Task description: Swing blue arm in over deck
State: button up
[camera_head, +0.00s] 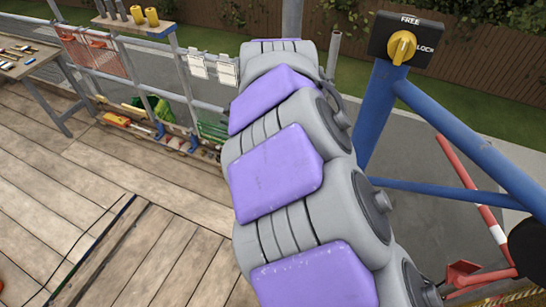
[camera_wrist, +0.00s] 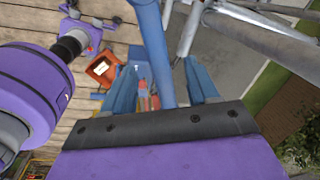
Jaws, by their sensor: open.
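The blue arm (camera_head: 470,145) runs from a blue upright post (camera_head: 378,110) at the right of the head view, out over the grey paving towards the right edge. A thinner blue brace lies below it. On the post top is a black plate marked FREE and LOCK with a yellow knob (camera_head: 402,47); its grip stands roughly upright, nearer in line with FREE. In the wrist view a blue tube (camera_wrist: 155,45) passes between the fingers of my gripper (camera_wrist: 160,88), which is open. I cannot tell whether the fingers touch it. My gripper is hidden in the head view.
The plank deck (camera_head: 110,190) fills the left, with a dark slot in it. A railing (camera_head: 130,75) edges it, with tools and green items below. A workbench (camera_head: 30,60) stands far left. A red-and-white bar (camera_head: 480,205) lies at right.

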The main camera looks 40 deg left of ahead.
notch_tip(320, 180, up, 10)
jog(key=s, duration=0.1)
jog(key=shift+d+b, duration=0.15)
jog(key=shift+b, duration=0.2)
jog(key=shift+s, duration=0.1)
dwell(0.4)
